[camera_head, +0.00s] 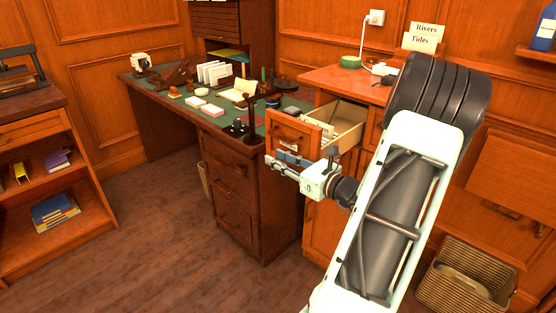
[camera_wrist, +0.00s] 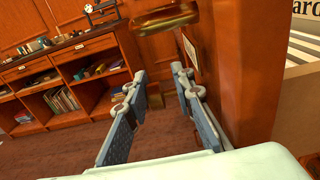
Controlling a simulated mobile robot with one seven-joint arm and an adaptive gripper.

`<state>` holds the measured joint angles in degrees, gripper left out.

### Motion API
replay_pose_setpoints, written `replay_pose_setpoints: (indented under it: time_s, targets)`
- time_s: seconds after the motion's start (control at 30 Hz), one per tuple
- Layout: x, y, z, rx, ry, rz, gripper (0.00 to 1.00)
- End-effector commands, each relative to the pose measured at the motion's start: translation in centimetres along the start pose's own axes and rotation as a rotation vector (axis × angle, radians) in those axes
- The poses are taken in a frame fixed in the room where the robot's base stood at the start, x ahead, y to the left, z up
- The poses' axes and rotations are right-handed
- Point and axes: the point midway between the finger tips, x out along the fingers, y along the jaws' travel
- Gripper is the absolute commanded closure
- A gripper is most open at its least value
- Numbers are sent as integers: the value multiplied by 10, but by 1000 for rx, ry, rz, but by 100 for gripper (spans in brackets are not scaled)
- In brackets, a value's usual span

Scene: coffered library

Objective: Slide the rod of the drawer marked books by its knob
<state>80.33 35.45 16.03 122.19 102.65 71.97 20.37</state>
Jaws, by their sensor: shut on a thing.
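An open drawer (camera_head: 288,133) with a wooden front and pale sides stands pulled out from the cabinet in the head view. Cards show inside it. A small light label (camera_head: 288,146) is on its front, too small to read. My gripper (camera_head: 281,160) is at the lower part of this front. In the wrist view my gripper's fingers (camera_wrist: 160,72) stand beside the wooden drawer front (camera_wrist: 235,70), below a brass pull (camera_wrist: 165,18). The rod is not clearly visible.
A green-topped desk (camera_head: 180,100) with papers and small items stands left of the drawer. A low bookshelf (camera_head: 85,195) is at the far left. A sign (camera_head: 424,36) and a cable stand on the cabinet top (camera_head: 340,77). A wicker basket (camera_head: 440,290) is at lower right. Floor is open between shelf and desk.

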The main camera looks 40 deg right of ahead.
Motion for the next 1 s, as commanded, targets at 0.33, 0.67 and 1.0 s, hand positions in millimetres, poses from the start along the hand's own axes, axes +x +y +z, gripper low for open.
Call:
replay_pose_setpoints:
  time_s: [0.33, 0.67, 1.0]
  targets:
    - [0, -11, 1, -1, -2, -4, 100]
    - [0, -17, 1, -1, -2, -4, 100]
    - [0, -17, 1, -1, -1, -3, 100]
